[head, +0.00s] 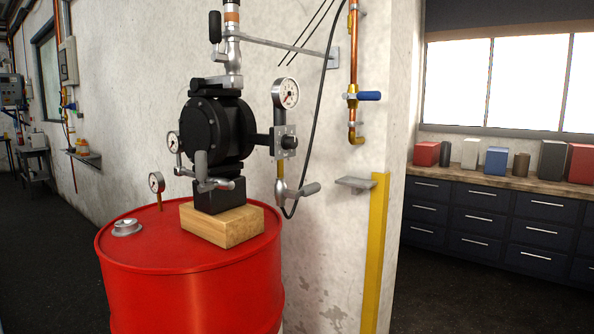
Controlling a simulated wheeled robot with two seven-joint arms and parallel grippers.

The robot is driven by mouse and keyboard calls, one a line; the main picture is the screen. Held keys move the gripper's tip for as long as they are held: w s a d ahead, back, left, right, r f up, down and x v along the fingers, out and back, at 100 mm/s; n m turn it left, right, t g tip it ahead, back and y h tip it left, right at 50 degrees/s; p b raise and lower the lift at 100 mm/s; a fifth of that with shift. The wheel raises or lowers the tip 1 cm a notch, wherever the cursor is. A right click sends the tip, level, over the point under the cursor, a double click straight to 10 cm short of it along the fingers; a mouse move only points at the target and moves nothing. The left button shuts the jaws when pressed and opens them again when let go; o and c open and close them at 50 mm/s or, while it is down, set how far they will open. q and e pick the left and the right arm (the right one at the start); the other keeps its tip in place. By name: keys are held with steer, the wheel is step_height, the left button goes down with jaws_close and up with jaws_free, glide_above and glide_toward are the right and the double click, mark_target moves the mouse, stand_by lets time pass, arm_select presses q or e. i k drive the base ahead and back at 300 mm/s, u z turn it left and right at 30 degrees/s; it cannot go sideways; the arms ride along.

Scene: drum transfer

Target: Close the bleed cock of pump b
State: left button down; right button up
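A black round-bodied pump (217,128) stands on a wooden block (222,222) on top of a red drum (195,285). I see no readable label, so I cannot tell whether it is pump b. A small grey cock with a lever (208,181) sits low on the pump's front. A second grey cock with a lever (295,190) hangs below the gauge and fitting at the pump's right. I cannot tell which is the bleed cock, or whether either is open. Neither of my grippers is in view.
A pressure gauge (286,93) is above the right cock. A blue-handled valve (368,96) is on a copper pipe. A yellow post (376,255) and grey bracket (356,183) edge the wall.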

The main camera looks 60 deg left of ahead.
mark_target(200, 157)
steer(key=z, duration=0.3)
steer(key=k, duration=0.95)
steer(key=u, duration=1)
steer(key=i, duration=0.5)
steer(key=u, duration=0.1)
